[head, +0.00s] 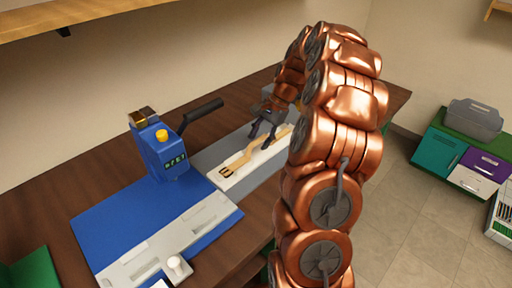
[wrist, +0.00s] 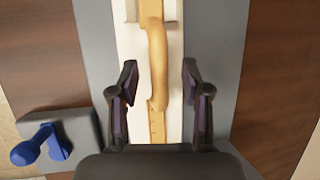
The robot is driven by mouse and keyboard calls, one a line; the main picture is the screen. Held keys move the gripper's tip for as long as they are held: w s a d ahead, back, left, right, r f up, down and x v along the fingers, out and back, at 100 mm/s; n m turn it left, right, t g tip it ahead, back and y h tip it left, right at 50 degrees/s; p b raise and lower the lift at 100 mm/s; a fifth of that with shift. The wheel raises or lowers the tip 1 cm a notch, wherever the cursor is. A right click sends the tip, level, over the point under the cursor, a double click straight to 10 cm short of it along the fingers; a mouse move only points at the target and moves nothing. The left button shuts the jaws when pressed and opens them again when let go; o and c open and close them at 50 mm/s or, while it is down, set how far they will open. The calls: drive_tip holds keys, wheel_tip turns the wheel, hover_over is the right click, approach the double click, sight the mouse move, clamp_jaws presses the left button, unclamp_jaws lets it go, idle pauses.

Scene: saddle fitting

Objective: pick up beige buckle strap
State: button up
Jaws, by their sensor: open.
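The beige buckle strap (head: 247,154) lies along a white block on a grey strip of the bench. Its metal buckle (head: 227,171) is at the near left end in the head view. In the wrist view the strap (wrist: 157,60) runs lengthwise, with a thicker raised part in the middle. My gripper (head: 264,137) is over the far part of the strap. In the wrist view my gripper (wrist: 160,75) is open, with one finger on each side of the strap and nothing held. I cannot tell the exact height of the fingertips above it.
A blue device (head: 160,150) with a black lever stands left of the strap. A blue mat (head: 88,228) with a grey fixture (head: 160,245) lies nearer. A grey block with a blue knob (wrist: 55,145) is at the lower left in the wrist view. Brown bench (head: 110,180) is partly clear.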

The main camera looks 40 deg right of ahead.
drive_tip(key=shift+a+f, duration=0.25)
drive_tip(key=shift+f, duration=0.35)
clamp_jaws()
